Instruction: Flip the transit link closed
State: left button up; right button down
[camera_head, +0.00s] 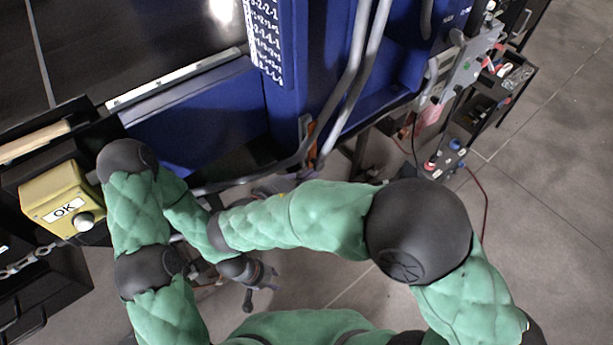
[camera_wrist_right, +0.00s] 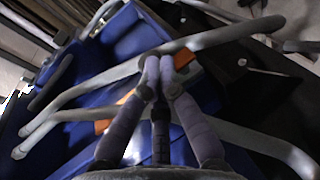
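My right gripper (camera_wrist_right: 159,68) has its two purple-grey fingertips close together in the right wrist view, and I see nothing gripped between them. Orange parts (camera_wrist_right: 190,70) show right behind the fingertips, and another orange part (camera_wrist_right: 103,126) shows to their left. I cannot tell which part is the transit link; the fingers cover some of this area. In the head view, an orange part (camera_head: 310,131) shows on the blue machine, just above the right gripper (camera_head: 301,171). My left gripper (camera_head: 262,280) hangs low, away from the machine; its finger opening is unclear.
Grey tubes (camera_head: 350,85) run down the blue machine (camera_head: 310,60) and cross close to the right gripper. A yellow OK box (camera_head: 48,192) stands at the left beside my left arm. A grey control box (camera_head: 473,62) and a black rack are at the right.

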jog(key=shift+d, duration=0.1)
notch_tip(320, 180, up, 10)
dwell(0.7)
dwell(0.5)
